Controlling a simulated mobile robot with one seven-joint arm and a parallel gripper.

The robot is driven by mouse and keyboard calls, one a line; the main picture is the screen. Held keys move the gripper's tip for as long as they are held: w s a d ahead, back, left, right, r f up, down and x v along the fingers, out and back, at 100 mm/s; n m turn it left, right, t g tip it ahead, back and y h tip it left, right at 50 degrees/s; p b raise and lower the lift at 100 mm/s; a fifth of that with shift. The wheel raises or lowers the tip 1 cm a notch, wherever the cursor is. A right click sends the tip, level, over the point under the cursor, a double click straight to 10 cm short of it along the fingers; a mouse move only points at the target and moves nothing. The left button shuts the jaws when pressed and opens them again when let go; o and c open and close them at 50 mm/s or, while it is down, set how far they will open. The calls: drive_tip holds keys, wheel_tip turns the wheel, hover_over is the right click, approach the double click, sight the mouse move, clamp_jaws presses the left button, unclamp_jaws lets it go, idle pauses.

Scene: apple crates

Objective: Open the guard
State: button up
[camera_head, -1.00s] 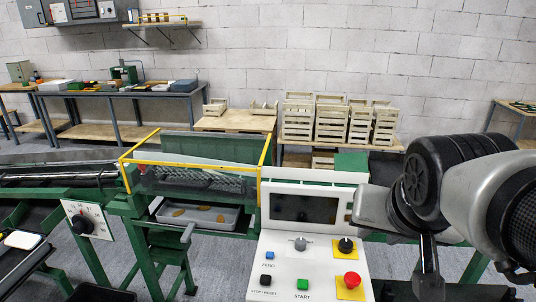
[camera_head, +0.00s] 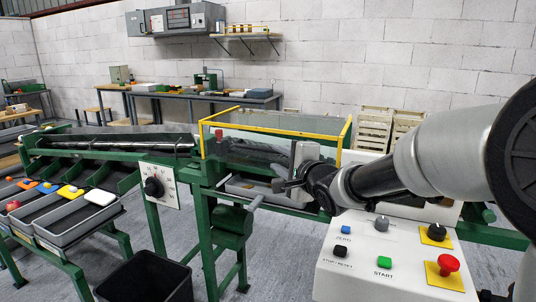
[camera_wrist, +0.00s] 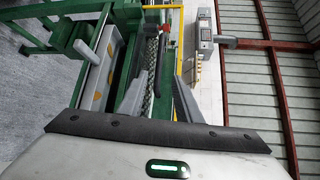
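The guard (camera_head: 268,129) is a clear box-like cover with a yellow frame, standing down over the green machine's belt right of centre in the head view. In the wrist view, a yellow frame bar (camera_wrist: 177,45) runs up the picture beyond my fingers. My gripper (camera_head: 280,185) is at the guard's front side, towards its right end, and overlaps it in the picture. I cannot tell whether it touches the guard. The wrist view shows the gripper's two fingers (camera_wrist: 158,80) spread apart with nothing held between them. My arm hides the guard's lower right part.
A white control panel (camera_head: 330,262) with a red button (camera_head: 449,263) lies below my arm. A grey handle (camera_head: 256,202) juts out below the guard. A dial plate (camera_head: 160,186) is at its left. Grey trays (camera_head: 75,226) and a black bin (camera_head: 150,278) stand at front left.

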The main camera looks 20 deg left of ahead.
sight(262, 149)
drive_tip(key=b+x, duration=0.1)
drive_tip(key=x, duration=1.3)
drive_tip(key=shift+f+b, duration=0.15)
drive_tip(key=shift+b, duration=0.2)
clamp_jaws()
